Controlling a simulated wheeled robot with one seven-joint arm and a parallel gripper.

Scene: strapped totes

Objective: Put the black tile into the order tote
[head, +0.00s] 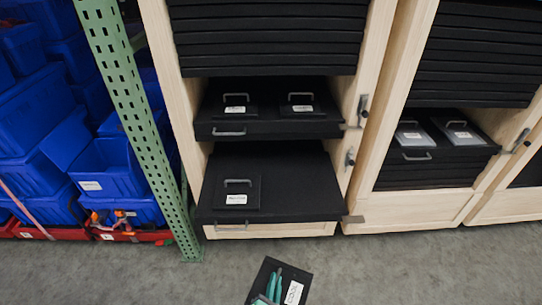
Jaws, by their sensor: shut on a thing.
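My gripper (273,285), with teal fingers, is at the bottom edge of the head view. It is shut on a black tile (264,274) with a white label. The tile shows in front of the cabinet, over the grey floor, and part of it is cut off by the frame and covered by the fingers. Another black tile (253,200) with a handle and label lies at the left of the lowest pulled-out drawer (300,190). I cannot tell which container is the order tote.
The drawer above (280,130) holds two labelled black tiles. The right cabinet's open drawer (440,158) holds two greyish ones. Blue totes (110,170) are stacked at left above red bins (150,237), behind a green perforated post (125,95). The floor (400,270) in front is clear.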

